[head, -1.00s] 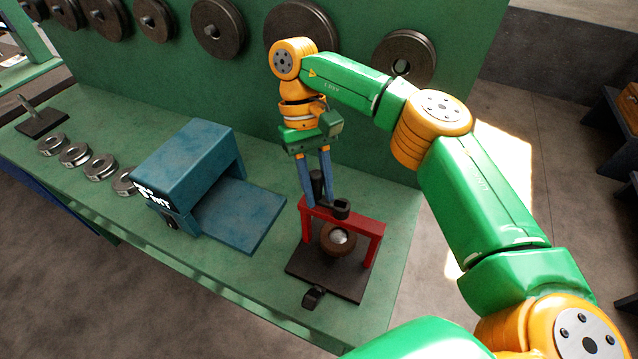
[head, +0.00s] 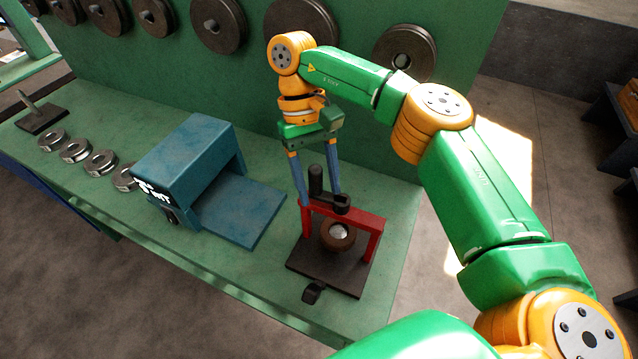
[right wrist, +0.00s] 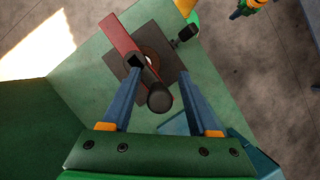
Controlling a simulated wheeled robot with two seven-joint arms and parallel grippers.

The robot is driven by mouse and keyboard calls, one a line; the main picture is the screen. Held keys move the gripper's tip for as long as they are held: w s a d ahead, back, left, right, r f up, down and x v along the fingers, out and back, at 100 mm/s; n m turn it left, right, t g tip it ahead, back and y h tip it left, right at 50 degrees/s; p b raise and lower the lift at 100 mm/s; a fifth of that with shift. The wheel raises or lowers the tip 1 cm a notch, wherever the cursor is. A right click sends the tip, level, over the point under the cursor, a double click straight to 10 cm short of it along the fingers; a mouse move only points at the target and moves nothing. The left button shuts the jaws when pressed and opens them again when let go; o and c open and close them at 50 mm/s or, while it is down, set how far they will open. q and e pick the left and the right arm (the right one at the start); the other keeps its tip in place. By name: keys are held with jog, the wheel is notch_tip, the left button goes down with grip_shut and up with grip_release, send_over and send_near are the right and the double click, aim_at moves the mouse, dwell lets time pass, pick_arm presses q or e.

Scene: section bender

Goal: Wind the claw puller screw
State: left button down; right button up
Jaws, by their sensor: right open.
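The claw puller has a red frame (head: 372,217) on a dark base plate (head: 345,279). A brown wheel with a silver centre (head: 337,236) sits under its crossbar. The black screw head (head: 342,203) stands above the crossbar, with a crank arm and an upright black handle (head: 315,181). In the right wrist view the handle (right wrist: 159,98) points toward the camera. My right gripper (head: 320,198) is open, its blue fingers pointing down on either side of the handle with gaps. It also shows in the right wrist view (right wrist: 158,72). A small green and yellow part, probably my left gripper (right wrist: 243,10), shows at that view's top edge.
A blue press-like box (head: 188,155) with a flat plate stands left of the puller on the green bench. Several metal rings (head: 75,151) lie farther left. A green back panel with dark discs (head: 218,22) rises behind. A small black part (head: 314,292) juts out at the base plate's front.

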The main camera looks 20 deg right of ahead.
jog(key=shift+r, duration=0.3)
jog(key=s+a+r+b, duration=0.2)
jog(key=s+a+r, duration=0.3)
jog(key=s+r, duration=0.7)
jog(key=shift+s+a+r+b, duration=0.15)
jog(key=shift+s+b, duration=0.15)
jog(key=shift+s, duration=0.2)
